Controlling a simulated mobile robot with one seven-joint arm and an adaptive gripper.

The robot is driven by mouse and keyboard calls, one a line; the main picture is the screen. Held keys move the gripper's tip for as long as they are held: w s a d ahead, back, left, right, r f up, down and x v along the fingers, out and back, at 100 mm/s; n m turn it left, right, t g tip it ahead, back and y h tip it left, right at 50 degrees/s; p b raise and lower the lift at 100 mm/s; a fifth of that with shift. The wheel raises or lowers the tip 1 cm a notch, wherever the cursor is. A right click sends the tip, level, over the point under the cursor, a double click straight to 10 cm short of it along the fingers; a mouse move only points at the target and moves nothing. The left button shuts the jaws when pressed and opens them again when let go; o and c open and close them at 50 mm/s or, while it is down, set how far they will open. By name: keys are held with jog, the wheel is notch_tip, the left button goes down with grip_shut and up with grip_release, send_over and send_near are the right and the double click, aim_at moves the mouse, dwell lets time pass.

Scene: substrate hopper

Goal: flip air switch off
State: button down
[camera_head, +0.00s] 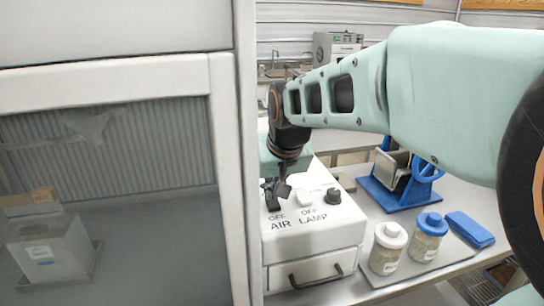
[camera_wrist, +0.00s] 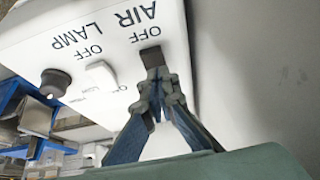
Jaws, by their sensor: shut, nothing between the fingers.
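The white control box (camera_head: 320,232) carries printed AIR and LAMP labels, each with OFF in front of its switch. The dark air switch (camera_head: 273,204) sits at the box's left, next to the OFF lettering; it also shows in the wrist view (camera_wrist: 152,56). My gripper (camera_head: 276,187) is shut and empty, pointing down at the air switch. In the wrist view its fingertips (camera_wrist: 155,76) are right at the switch and partly cover it. I cannot tell whether they touch it, nor which way the switch is tilted.
The white lamp switch (camera_head: 304,198) and a black knob (camera_head: 333,195) are close by on the box. A glass-fronted cabinet (camera_head: 222,160) stands at left. Two jars (camera_head: 387,254) (camera_head: 428,236), a blue stand (camera_head: 400,196) and a blue block (camera_head: 470,229) are at right.

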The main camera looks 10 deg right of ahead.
jog(key=v, duration=0.8)
jog(key=shift+w, duration=0.1)
jog(key=s+d+p, duration=0.2)
jog(key=s+p, duration=0.3)
jog(key=s, duration=0.4)
jog(key=s+d+r+m+p, duration=0.1)
jog(key=s+d+p, duration=0.2)
jog(key=s, duration=0.6)
jog(key=shift+d+h+p, duration=0.2)
jog(key=shift+h+p, duration=0.2)
jog(key=shift+p, duration=0.75)
jog(key=shift+w, duration=0.1)
